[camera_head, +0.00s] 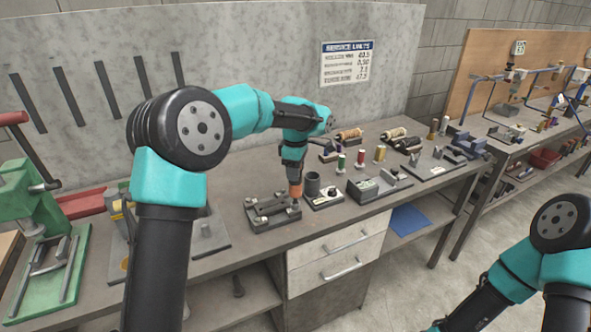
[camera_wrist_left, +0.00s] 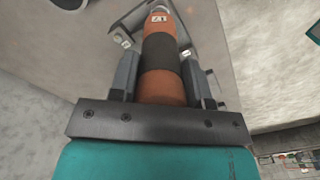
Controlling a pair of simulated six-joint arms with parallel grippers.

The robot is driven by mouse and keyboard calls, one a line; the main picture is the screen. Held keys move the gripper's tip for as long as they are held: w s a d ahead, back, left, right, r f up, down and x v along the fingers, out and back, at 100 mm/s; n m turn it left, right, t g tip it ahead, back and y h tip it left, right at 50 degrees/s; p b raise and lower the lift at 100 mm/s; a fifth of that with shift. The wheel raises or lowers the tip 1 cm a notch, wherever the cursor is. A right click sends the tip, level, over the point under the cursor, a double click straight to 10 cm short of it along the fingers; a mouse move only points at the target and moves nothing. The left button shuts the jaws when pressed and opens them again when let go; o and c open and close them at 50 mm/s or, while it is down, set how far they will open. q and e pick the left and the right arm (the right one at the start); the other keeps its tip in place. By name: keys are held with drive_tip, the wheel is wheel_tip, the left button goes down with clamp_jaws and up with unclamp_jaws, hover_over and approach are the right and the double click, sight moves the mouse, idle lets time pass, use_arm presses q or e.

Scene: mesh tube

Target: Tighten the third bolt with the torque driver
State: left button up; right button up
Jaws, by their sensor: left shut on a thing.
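The torque driver (camera_head: 295,189), with an orange handle, points down from my left gripper (camera_head: 293,168) at the right end of a dark grey fixture (camera_head: 262,224) on the bench. In the left wrist view the driver (camera_wrist_left: 160,58) shows orange and black bands, and the fingers of my left gripper (camera_wrist_left: 158,80) are shut on its sides. The driver's tip is hidden there by its handle. The bolts are too small to tell apart, and I cannot tell whether the tip touches one. My right arm enters at the lower right of the head view; its gripper is out of sight.
A dark cup (camera_head: 312,183) and a small box with a dial (camera_head: 325,198) stand just right of the fixture. Several spools and grey blocks lie farther right. A green press (camera_head: 35,200) stands at the left. The bench's front edge is close to the fixture.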

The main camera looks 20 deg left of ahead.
idle(0.9)
use_arm(q)
drive_tip(key=shift+r, duration=2.95)
